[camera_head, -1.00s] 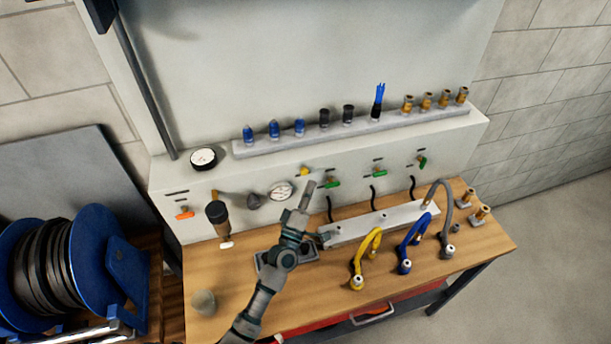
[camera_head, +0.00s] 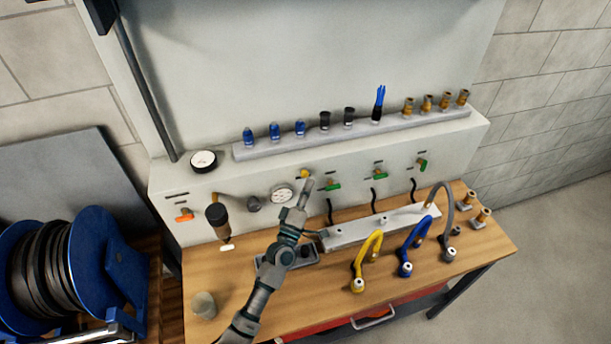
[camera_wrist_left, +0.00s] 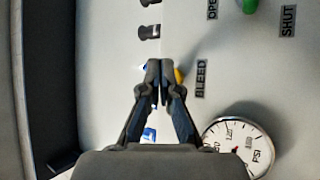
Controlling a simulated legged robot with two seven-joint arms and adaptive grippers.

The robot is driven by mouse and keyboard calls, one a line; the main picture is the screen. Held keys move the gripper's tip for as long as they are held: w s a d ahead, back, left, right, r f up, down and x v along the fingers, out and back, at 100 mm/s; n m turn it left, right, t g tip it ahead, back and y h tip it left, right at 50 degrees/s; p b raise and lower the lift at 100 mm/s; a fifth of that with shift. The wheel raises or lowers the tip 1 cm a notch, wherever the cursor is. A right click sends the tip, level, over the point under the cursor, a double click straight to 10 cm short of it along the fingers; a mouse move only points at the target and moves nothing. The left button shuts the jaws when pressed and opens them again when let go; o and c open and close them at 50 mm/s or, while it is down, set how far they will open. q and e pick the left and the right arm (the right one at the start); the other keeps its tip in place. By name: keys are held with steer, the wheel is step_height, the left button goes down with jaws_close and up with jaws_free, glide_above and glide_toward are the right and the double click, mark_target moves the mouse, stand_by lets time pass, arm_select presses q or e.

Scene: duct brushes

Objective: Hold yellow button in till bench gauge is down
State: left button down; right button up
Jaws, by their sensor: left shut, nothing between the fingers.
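The yellow button (camera_head: 304,172) sits on the pale front panel of the bench, up and right of a round white gauge (camera_head: 282,195). My left gripper (camera_head: 308,183) is shut and empty, with its fingertips right at the button. In the left wrist view the closed fingertips (camera_wrist_left: 160,69) partly cover the button (camera_wrist_left: 179,76), beside a BLEED label. I cannot tell whether they touch it or whether it is pressed in. The gauge (camera_wrist_left: 240,143), marked PSI, is partly cut off there, and its reading is unclear. My right gripper is not in view.
A second gauge (camera_head: 203,160) is at the panel's upper left. Yellow and blue hoses (camera_head: 415,240) stand on the wooden bench top (camera_head: 330,277). A blue reel (camera_head: 85,250) is at left.

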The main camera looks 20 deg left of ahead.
arm_select(q)
steer(key=shift+w+a, duration=0.1)
stand_by(0.7)
steer(key=shift+w+a, duration=0.15)
steer(key=shift+w, duration=0.05)
steer(key=shift+w+a+r, duration=0.1)
steer(key=shift+w+a, duration=0.2)
steer(key=shift+w, duration=0.15)
stand_by(0.9)
steer(key=shift+s+d, duration=0.1)
stand_by(1.6)
steer(key=shift+s+d, duration=0.45)
steer(key=shift+s, duration=0.3)
steer(key=shift+p, duration=0.3)
